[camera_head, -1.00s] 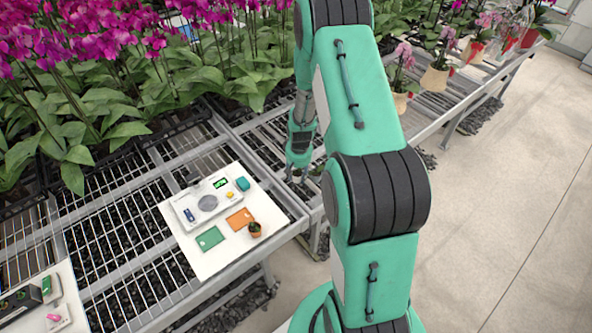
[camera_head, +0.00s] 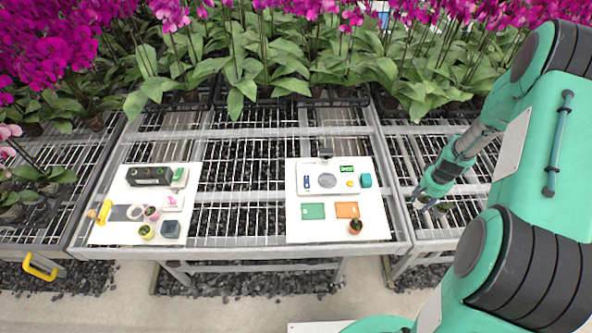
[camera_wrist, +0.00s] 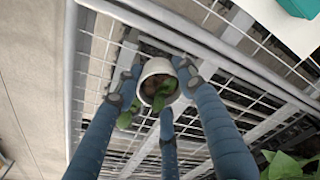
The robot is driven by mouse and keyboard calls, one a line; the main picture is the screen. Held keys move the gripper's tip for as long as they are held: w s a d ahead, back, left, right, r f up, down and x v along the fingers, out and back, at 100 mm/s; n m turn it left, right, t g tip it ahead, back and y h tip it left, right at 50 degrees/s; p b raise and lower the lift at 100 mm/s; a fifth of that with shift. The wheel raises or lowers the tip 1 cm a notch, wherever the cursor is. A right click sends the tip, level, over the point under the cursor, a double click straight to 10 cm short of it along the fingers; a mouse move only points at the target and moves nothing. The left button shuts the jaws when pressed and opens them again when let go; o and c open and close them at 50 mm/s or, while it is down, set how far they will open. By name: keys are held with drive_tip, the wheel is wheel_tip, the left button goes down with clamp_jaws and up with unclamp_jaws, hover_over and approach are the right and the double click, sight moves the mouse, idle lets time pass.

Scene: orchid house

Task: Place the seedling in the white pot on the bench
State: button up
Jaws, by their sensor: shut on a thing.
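My gripper (camera_head: 432,203) is at the right of the head view, over the wire-mesh bench (camera_head: 405,215). In the wrist view its blue-grey fingers close around a small white pot (camera_wrist: 157,66). The pot holds dark substrate and a seedling with green leaves (camera_wrist: 165,90); one leaf (camera_wrist: 126,118) hangs out beside the left finger. The mesh shows below the pot. I cannot tell how far the pot is above it. In the head view the pot is mostly hidden by the fingers.
Left of my gripper, a white board (camera_head: 330,230) bears a scale (camera_head: 328,180), a green card (camera_head: 313,211), an orange card (camera_head: 347,210) and a small potted plant (camera_head: 355,227). Another board (camera_head: 115,235) with several small items lies farther left. Orchids line the back.

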drive_tip(key=a+n, duration=0.1)
drive_tip(key=a, duration=0.3)
drive_tip(key=a+n+b, duration=0.1)
drive_tip(key=a, duration=0.2)
drive_tip(key=s+a+n+b, duration=0.1)
drive_tip(key=a, duration=0.3)
drive_tip(key=shift+s+a+r+y, duration=0.1)
drive_tip(key=shift+a+r+y, duration=0.2)
drive_tip(key=shift+r, duration=0.1)
drive_tip(key=s+a+n+b, duration=0.1)
drive_tip(key=s+a+n, duration=0.1)
drive_tip(key=s+a, duration=0.2)
drive_tip(key=s+a+n+b, duration=0.1)
drive_tip(key=s+a+n, duration=0.2)
drive_tip(key=a, duration=0.7)
drive_tip(key=s+a+n+b, duration=0.2)
drive_tip(key=s+a+n, duration=0.1)
drive_tip(key=a, duration=0.4)
drive_tip(key=shift+s+a+r+y, duration=0.15)
drive_tip(key=shift+s+y, duration=0.25)
drive_tip(key=shift+s, duration=0.4)
drive_tip(key=s+a+n+b, duration=0.2)
drive_tip(key=s+a+n, duration=0.2)
drive_tip(key=s+a, duration=0.3)
drive_tip(key=s, duration=0.2)
drive_tip(key=shift+s+f, duration=0.4)
drive_tip(key=shift+w, duration=0.15)
